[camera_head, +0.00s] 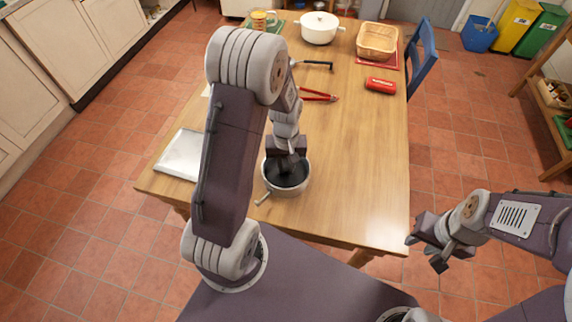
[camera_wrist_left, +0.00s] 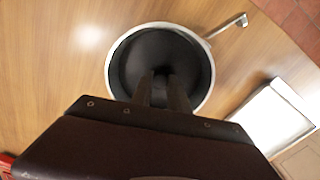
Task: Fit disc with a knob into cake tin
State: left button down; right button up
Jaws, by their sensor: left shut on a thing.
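The cake tin (camera_head: 304,185) is a round light metal pot with a side handle, standing near the front edge of the wooden table. A dark disc (camera_head: 290,180) shows inside its rim. In the left wrist view the tin's rim (camera_wrist_left: 209,89) surrounds the dark disc (camera_wrist_left: 135,68). My left gripper (camera_head: 287,165) is over the tin, its fingers (camera_wrist_left: 163,88) shut on the disc's knob, which the fingers mostly hide. I cannot tell whether the disc is fully seated. My right gripper (camera_head: 428,246) hangs off the table to the right, apparently empty.
A silver tray (camera_head: 178,156) lies left of the tin, partly behind my arm. Red-handled pliers (camera_head: 320,96), a red can (camera_head: 381,85), a white pot (camera_head: 320,28) and a basket (camera_head: 377,41) stand farther back. The table right of the tin is clear.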

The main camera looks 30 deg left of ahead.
aim_at(286, 168)
pick_arm(q)
jog(key=shift+f, duration=0.2)
jog(key=c, duration=1.3)
grip_release()
jog(key=shift+r, duration=0.15)
notch_tip(286, 168, up, 13)
jog(key=p, duration=0.3)
jog(key=s+d+m, duration=0.1)
jog(key=s, duration=0.2)
jog(key=s+d+f+m, duration=0.1)
jog(key=s+d+m, duration=0.1)
jog(key=s, duration=0.1)
jog(key=s+d+f+m+t, duration=0.1)
jog(key=s+d+m, duration=0.1)
jog(key=shift+s+p, duration=0.3)
jog(key=shift+s, duration=0.1)
